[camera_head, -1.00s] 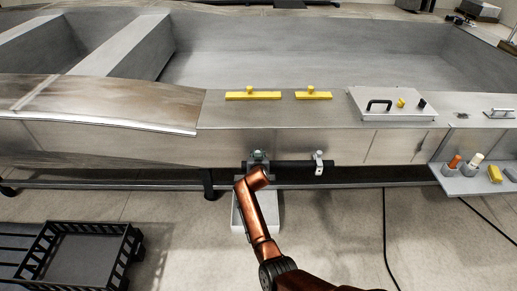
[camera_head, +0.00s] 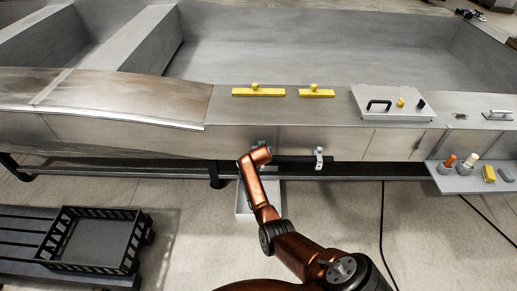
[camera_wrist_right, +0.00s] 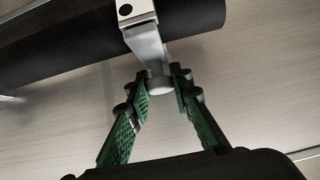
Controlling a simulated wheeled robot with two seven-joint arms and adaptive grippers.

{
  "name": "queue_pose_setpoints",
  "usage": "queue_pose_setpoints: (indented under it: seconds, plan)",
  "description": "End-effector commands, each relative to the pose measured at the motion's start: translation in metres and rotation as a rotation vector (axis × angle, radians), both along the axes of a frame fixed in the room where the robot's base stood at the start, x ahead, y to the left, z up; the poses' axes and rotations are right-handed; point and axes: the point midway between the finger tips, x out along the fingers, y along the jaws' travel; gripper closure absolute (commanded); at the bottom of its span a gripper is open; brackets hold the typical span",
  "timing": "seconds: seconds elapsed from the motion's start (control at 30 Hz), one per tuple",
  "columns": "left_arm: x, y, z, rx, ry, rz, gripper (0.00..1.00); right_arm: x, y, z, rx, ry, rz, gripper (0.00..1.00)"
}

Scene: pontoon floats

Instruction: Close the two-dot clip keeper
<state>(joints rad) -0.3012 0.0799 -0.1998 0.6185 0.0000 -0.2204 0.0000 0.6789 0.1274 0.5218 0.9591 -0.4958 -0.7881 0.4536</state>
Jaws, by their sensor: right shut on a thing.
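In the right wrist view a light metal clip keeper (camera_wrist_right: 145,42) sits across a dark tube (camera_wrist_right: 60,52). One black dot shows on its flat top, which the frame edge cuts, so I cannot tell its full dot count. A round knob hangs at its lower end. My right gripper (camera_wrist_right: 161,77) is shut on this knob, one green-padded fingertip on each side. In the head view my copper right wrist hides that clip and the fingers. Another silver clip (camera_head: 319,158) shows farther right on the tube; its dots are too small to read. My left gripper is not in view.
The metal pontoon side (camera_head: 330,143) stands directly behind the tube. A pale bin (camera_head: 243,205) is below my right wrist. A black crate (camera_head: 95,240) is at lower left. A side shelf (camera_head: 470,184) holds small parts at right. Yellow bars (camera_head: 258,92) lie on the deck.

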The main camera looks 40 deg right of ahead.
Motion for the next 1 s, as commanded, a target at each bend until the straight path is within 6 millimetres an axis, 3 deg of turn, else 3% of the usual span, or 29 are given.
queue_pose_setpoints:
  seconds: [0.17, 0.2, 0.43, 0.77, 1.0]
  plan:
    - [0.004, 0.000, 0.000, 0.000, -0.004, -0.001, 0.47, 0.000, -0.001, 0.001, 0.000, -0.001, -0.001, 1.00]
    - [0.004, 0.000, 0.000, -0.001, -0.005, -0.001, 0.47, 0.000, -0.001, 0.001, 0.000, -0.001, -0.001, 0.79]
    - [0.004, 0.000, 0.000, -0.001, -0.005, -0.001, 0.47, 0.001, 0.001, 0.001, -0.001, 0.000, 0.001, 0.63]
    - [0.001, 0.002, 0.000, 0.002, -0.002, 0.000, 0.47, 0.000, 0.002, 0.002, 0.000, -0.001, 0.001, 0.63]
    - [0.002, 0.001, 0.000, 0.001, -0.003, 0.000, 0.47, -0.014, 0.012, 0.016, 0.000, -0.003, 0.001, 0.63]
